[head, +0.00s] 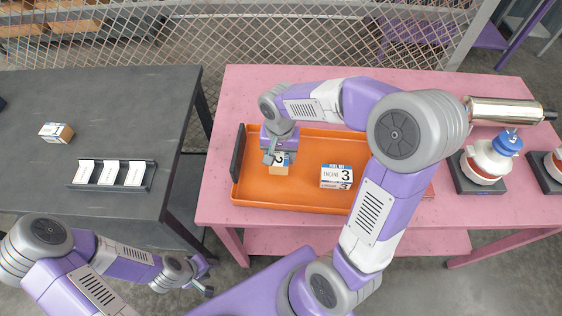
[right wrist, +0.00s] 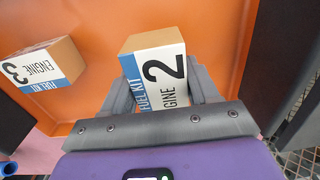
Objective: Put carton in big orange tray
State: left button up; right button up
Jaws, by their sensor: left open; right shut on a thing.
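The big orange tray (head: 300,192) lies on the pink table, and its floor fills much of the right wrist view (right wrist: 100,22). My right gripper (head: 275,160) is over the left part of the tray, shut on a carton marked 2 (head: 279,168). That carton sits between the fingers in the right wrist view (right wrist: 158,75); I cannot tell whether it touches the tray floor. A carton marked 3 (head: 336,177) stands in the tray to the right, and shows at the left of the right wrist view (right wrist: 45,65). My left gripper (head: 208,278) is open and empty, low between the tables.
On the dark table (head: 40,110) are another carton (head: 56,132) and a black holder with white cards (head: 112,174). The pink table (head: 240,90) also bears a metal cylinder (head: 505,110) and a white part with a blue cap (head: 490,158). A mesh fence stands behind.

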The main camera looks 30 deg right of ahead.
aim_at(280, 161)
jog(key=shift+w+f+b, duration=0.1)
jog(key=shift+f+b, duration=0.25)
jog(key=shift+f, duration=1.4)
jog(key=shift+f, duration=0.1)
jog(key=o, duration=1.3)
jog(key=shift+c, duration=0.2)
jog(key=shift+r, duration=0.2)
notch_tip(280, 161, up, 11)
jog(key=p, duration=0.3)
jog(key=shift+f, duration=0.1)
jog(key=shift+r+p, duration=0.3)
jog(key=shift+r, duration=0.25)
